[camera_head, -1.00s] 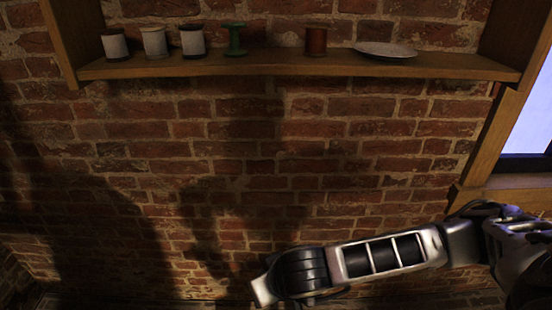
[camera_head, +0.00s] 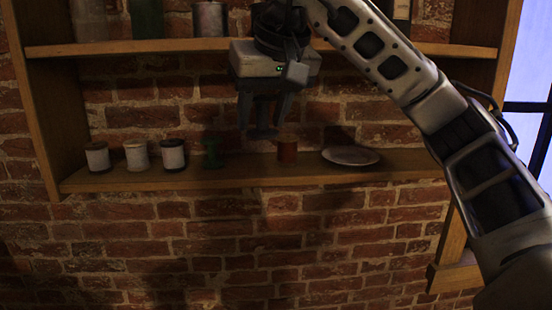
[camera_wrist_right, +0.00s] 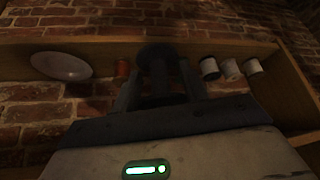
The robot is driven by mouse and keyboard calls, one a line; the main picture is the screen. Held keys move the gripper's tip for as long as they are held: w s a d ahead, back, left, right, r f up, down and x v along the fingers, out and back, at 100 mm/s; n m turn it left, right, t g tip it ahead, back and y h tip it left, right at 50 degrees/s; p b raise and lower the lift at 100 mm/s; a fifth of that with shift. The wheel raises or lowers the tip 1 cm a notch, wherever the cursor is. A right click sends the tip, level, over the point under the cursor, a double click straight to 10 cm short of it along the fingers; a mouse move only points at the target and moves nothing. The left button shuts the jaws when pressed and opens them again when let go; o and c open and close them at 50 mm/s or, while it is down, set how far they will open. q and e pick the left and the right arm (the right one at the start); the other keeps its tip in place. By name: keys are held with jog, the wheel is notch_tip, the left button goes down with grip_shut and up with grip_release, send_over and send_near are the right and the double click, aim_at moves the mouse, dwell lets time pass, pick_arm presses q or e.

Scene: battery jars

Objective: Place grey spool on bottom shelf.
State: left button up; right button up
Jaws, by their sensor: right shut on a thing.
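My right gripper (camera_head: 262,118) points downward above the bottom shelf (camera_head: 230,178), between the green spool and the orange-brown spool. It is shut on a dark grey spool (camera_head: 263,131), which hangs upright between the fingers. Whether the spool touches the shelf is hard to tell in the dim light. In the right wrist view the grey spool (camera_wrist_right: 156,62) sits between the two dark fingers, with the shelf board (camera_wrist_right: 105,48) behind it. My left gripper is not in view.
On the bottom shelf stand several white-wrapped spools at left, a green spool (camera_head: 212,152), an orange-brown spool (camera_head: 287,151) and a pale plate (camera_head: 350,156). The upper shelf (camera_head: 160,46) with jars is above, close to my right wrist. A wooden side wall (camera_head: 33,120) bounds the left.

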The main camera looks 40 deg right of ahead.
jog(key=shift+s+d+r, duration=0.1)
jog(key=shift+s+r, duration=0.1)
jog(key=shift+r, duration=0.3)
jog(key=shift+s+r, duration=0.15)
jog(key=shift+r, duration=0.35)
jog(key=w+d+f, duration=0.1)
jog(key=w+f, duration=0.1)
jog(key=w, duration=0.1)
jog(key=w+d+f, duration=0.2)
jog(key=w+f, duration=0.1)
jog(key=w, duration=0.1)
jog(key=w+d+f+p, duration=0.1)
jog(key=w+f, duration=0.2)
jog(key=w, duration=0.1)
jog(key=shift+w+d+f, duration=0.1)
jog(key=shift+w+d, duration=0.1)
jog(key=shift+w, duration=0.05)
jog(key=shift+x, duration=0.8)
jog(key=shift+w+d+f, duration=0.1)
jog(key=shift+w+f, duration=0.1)
jog(key=shift+f, duration=1.35)
jog(key=shift+f, duration=0.15)
jog(key=o, duration=1)
